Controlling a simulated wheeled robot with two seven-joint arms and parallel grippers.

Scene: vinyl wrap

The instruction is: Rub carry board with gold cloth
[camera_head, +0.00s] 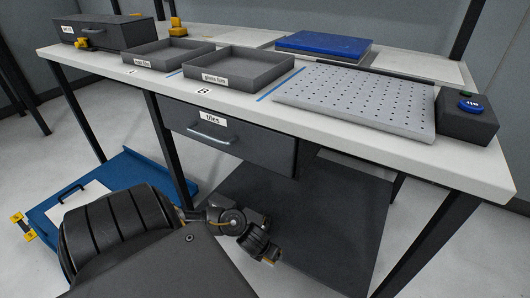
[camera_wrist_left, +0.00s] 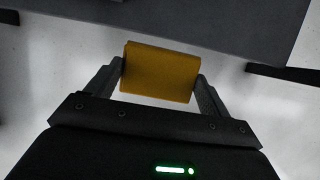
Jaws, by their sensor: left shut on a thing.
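The gold cloth (camera_wrist_left: 160,72) is a yellow-gold folded pad between the fingers of my left gripper (camera_wrist_left: 160,82) in the left wrist view. The gripper is shut on it. In the head view my left gripper (camera_head: 268,258) hangs low in front of the table, below the drawer, with only a small gold patch showing at its tip. A blue board (camera_head: 110,180) with a black handle and a pale sheet is low at the left, partly hidden by my body; it may be the carry board. The cloth is apart from it. My right gripper is out of view.
The white table (camera_head: 390,146) holds two grey trays (camera_head: 240,72), a perforated plate (camera_head: 355,98), a blue slab (camera_head: 322,43) and a button box (camera_head: 466,114). A labelled drawer (camera_head: 230,134) and dark lower shelf (camera_head: 325,235) lie below. Table legs stand near my arm.

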